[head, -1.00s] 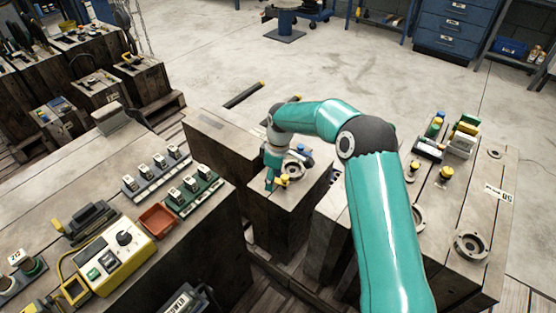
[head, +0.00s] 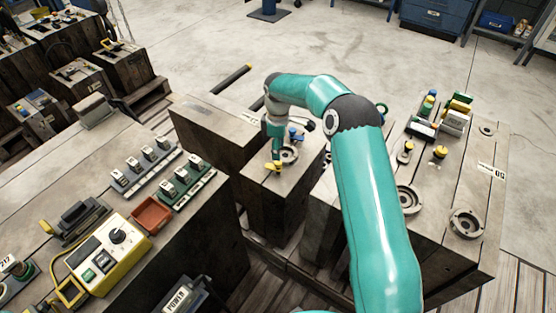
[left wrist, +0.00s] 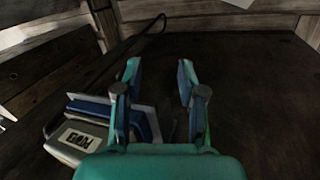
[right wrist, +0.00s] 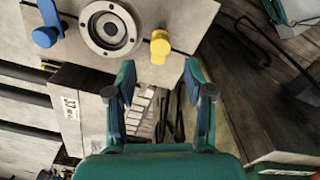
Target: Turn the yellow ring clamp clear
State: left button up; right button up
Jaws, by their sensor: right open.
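The yellow ring clamp (head: 273,167) is on top of a wooden block, at the near side of a round metal ring (head: 290,154). In the right wrist view the yellow clamp (right wrist: 160,47) stands beside the ring (right wrist: 110,32), and a blue clamp (right wrist: 46,37) is on the ring's other side. My right gripper (right wrist: 160,68) is open; the yellow clamp appears just beyond the gap between its fingertips, and nothing is held. In the head view the wrist partly covers that area. My left gripper (left wrist: 159,68) is open and empty, beside a grey and blue labelled box (left wrist: 90,130).
A yellow control box (head: 103,260), a red tray (head: 152,216) and rows of switches (head: 187,184) stand on the left bench. Neighbouring blocks (head: 220,132) stand close around the clamp's block. More rings and clamps (head: 467,224) sit on the right block.

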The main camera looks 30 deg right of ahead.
aim_at(278, 162)
notch_tip(278, 162, down, 6)
jog(key=shift+r, duration=0.1)
jog(key=shift+c, duration=0.2)
